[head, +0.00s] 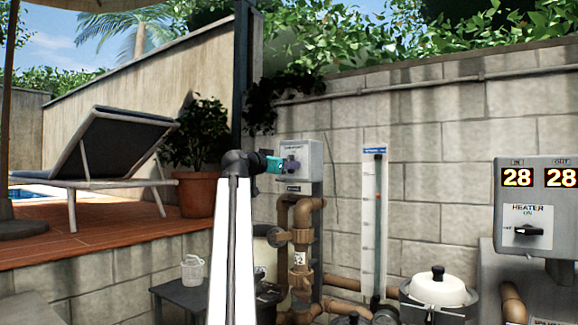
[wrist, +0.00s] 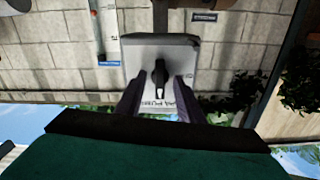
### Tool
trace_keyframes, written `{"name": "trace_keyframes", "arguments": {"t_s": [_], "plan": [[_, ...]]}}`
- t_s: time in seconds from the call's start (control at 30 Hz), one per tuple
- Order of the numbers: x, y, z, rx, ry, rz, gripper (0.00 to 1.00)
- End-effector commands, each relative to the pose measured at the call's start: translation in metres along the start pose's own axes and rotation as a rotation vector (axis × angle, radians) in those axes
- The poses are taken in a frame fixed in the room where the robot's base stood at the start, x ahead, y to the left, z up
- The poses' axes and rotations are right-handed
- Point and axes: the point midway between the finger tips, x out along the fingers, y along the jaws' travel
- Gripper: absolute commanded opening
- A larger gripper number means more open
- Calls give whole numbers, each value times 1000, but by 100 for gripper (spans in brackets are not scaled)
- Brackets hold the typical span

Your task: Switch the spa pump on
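The grey switch box (head: 312,157) is mounted on the block wall, with small lettering on its front that looks like "SPA PUMP" over "ON". The wrist view shows the box upside down (wrist: 160,52), with its black rotary knob (wrist: 159,78) lying along the vertical of the picture. My gripper (head: 290,165) is at the front of the box and hides the knob in the head view. In the wrist view my gripper (wrist: 158,92) is open, with one purple finger on each side of the knob and gaps between. The label is partly hidden.
Brown pipes (head: 301,250) run below the box. A clear flow tube (head: 373,215) is on the wall to its right. A heater panel (head: 528,205) with its own knob stands far right.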

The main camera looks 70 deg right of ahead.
Motion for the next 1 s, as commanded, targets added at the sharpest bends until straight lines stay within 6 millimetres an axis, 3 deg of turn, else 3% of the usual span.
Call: {"name": "trace_keyframes", "arguments": {"t_s": [0.27, 1.0], "plan": [[-4, 0, 1, 0, -1, 0, 34], [-68, 1, 1, 1, -2, 0, 34]]}}
